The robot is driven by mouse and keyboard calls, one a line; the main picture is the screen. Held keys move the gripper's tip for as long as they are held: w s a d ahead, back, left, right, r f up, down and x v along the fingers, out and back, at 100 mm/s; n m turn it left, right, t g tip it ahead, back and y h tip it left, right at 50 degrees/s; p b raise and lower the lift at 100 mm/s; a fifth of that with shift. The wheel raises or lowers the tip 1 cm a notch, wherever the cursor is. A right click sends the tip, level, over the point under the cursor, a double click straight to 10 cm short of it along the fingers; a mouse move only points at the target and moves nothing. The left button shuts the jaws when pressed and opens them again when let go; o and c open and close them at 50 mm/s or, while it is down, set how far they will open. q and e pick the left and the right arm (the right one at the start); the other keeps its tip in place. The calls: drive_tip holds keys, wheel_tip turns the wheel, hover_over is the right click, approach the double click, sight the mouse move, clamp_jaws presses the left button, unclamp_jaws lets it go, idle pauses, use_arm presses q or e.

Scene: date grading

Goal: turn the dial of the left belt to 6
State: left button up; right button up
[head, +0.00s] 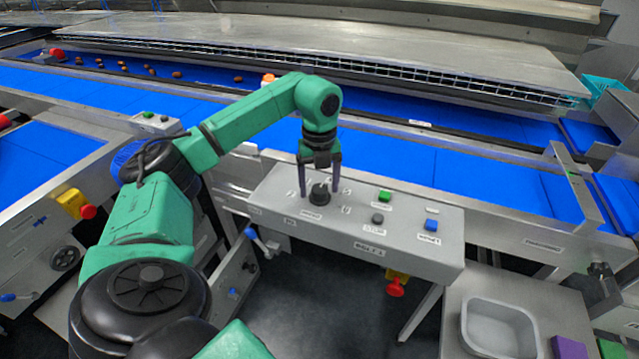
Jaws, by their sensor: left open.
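A grey control panel (440,216) stands in the middle, in front of the blue belts. Its black round dial (320,195) sits at the panel's left end, with small marks around it. The marks and the dial's pointer are too small to read. My left gripper (319,190) points down over the dial, open, one finger on each side of the knob. I cannot tell whether the fingers touch it. My right gripper is not in view.
Right of the dial the panel carries a green button (385,196), a dark button (378,219) and a blue button (431,225). A red knob (396,289) hangs below. A grey tub (500,327) stands at lower right. Brown dates (177,75) lie on the far belt.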

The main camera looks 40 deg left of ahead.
use_arm(q)
drive_tip(key=shift+w, duration=0.1)
drive_tip(key=shift+f, duration=0.1)
clamp_jaws()
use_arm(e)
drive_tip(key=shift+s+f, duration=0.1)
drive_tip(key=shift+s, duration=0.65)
use_arm(q)
drive_tip(key=shift+m, duration=0.5)
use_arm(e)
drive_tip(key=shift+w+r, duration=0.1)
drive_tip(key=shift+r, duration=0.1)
use_arm(q)
drive_tip(key=m+p, duration=0.1)
drive_tip(key=m, duration=0.1)
drive_tip(key=shift+m, duration=0.4)
drive_tip(key=m+p, duration=0.1)
drive_tip(key=m, duration=0.4)
drive_tip(key=shift+w, duration=0.1)
drive_tip(key=m+p, duration=0.1)
drive_tip(key=m, duration=0.4)
drive_tip(key=shift+m, duration=0.4)
drive_tip(key=m, duration=0.5)
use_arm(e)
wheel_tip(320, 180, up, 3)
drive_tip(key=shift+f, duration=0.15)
use_arm(q)
drive_tip(key=shift+m, duration=0.3)
